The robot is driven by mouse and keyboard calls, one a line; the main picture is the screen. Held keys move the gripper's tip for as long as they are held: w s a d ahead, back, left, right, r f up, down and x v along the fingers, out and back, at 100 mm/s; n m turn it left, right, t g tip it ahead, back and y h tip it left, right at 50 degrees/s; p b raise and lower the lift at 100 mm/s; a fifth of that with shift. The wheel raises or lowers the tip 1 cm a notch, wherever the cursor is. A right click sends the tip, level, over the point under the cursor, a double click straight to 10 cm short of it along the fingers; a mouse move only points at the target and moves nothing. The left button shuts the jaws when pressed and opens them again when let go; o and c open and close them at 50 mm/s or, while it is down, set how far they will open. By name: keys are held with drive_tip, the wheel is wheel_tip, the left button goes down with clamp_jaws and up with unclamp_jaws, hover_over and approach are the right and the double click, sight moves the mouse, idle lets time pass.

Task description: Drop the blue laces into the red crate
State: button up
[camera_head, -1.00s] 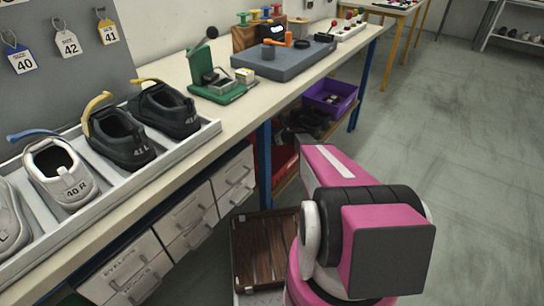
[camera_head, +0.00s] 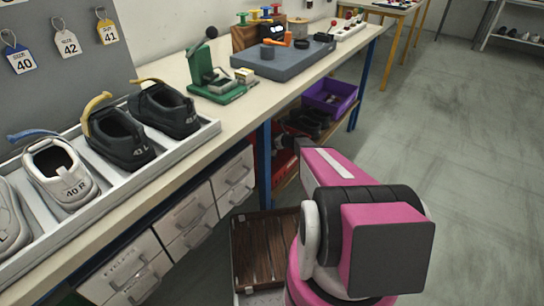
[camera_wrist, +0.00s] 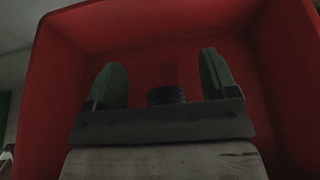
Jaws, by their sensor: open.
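The red crate (camera_head: 284,172) is on the low shelf under the bench, partly hidden by my arm. In the wrist view its red walls (camera_wrist: 285,75) surround my gripper (camera_wrist: 161,78). The two green fingers stand apart and are open. A small dark blue coil (camera_wrist: 166,96), which looks like the blue laces, shows low between the fingers, apart from both. Its lower part is hidden behind the gripper's front edge, so I cannot tell whether it rests on the crate. In the head view the gripper's tip is hidden at the crate.
A purple crate (camera_head: 330,96) sits farther along the low shelf, with dark shoes (camera_head: 306,121) between it and the red one. A blue bench leg (camera_head: 264,165) stands close by. A brown tray (camera_head: 262,250) is below. Floor at right is clear.

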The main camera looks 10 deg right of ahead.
drive_tip(key=v, duration=1)
drive_tip(key=shift+s+d+r, duration=0.15)
drive_tip(key=shift+s+d, duration=0.05)
